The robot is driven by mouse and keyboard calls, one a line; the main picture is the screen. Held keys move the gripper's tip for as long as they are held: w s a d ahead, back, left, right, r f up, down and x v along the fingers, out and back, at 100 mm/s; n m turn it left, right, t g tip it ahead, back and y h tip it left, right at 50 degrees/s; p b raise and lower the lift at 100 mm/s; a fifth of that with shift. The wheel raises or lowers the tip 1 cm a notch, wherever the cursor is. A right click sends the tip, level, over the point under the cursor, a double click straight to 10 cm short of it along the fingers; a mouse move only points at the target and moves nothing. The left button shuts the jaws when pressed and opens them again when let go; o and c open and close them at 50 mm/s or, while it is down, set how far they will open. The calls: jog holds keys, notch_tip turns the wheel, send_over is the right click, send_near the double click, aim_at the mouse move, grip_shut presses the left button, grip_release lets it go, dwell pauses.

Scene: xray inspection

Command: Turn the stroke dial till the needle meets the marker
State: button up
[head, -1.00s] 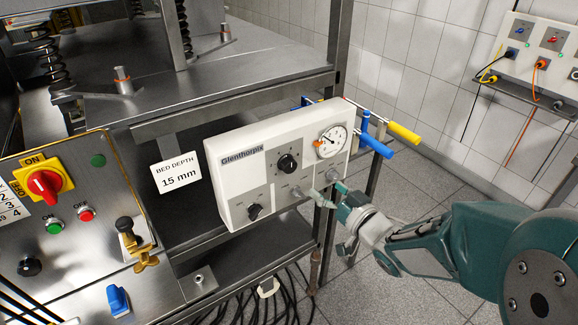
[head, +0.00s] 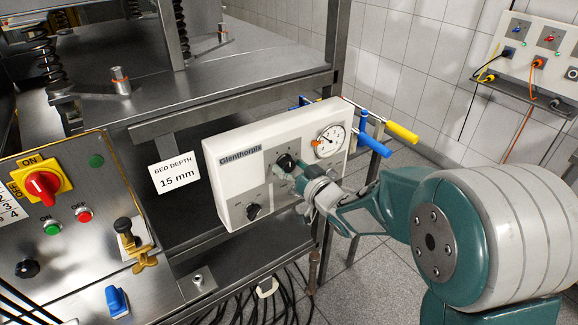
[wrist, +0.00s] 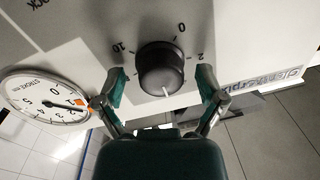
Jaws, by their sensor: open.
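The stroke dial (head: 286,161) is a round black knob with a white pointer line on the white Glenthorpix box (head: 227,180). In the wrist view the dial (wrist: 160,68) sits between the two fingers of my gripper (wrist: 162,80). The fingers are open, with a visible gap to the knob on each side. In the head view my gripper (head: 294,180) partly covers the panel beside the dial. The round gauge (head: 330,141) has an orange marker, clearer in the wrist view (wrist: 82,102).
A second black knob (head: 253,211) is lower left on the box. Blue and yellow handles (head: 400,132) stick out behind its right end. A steel control panel (head: 75,250) with a red switch stands at left. A BED DEPTH 15 mm card (head: 175,175) hangs beside the box.

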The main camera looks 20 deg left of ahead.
jog(key=c, duration=1.2)
jog(key=shift+o, duration=0.2)
jog(key=shift+n, duration=0.3)
jog(key=n, duration=0.4)
jog(key=shift+r, duration=0.1)
jog(key=n, duration=0.4)
jog(key=shift+h, duration=0.3)
jog(key=shift+s+n, duration=0.1)
jog(key=shift+n, duration=0.2)
jog(key=o, duration=1.2)
jog(key=shift+a, duration=0.15)
jog(key=shift+c, duration=0.2)
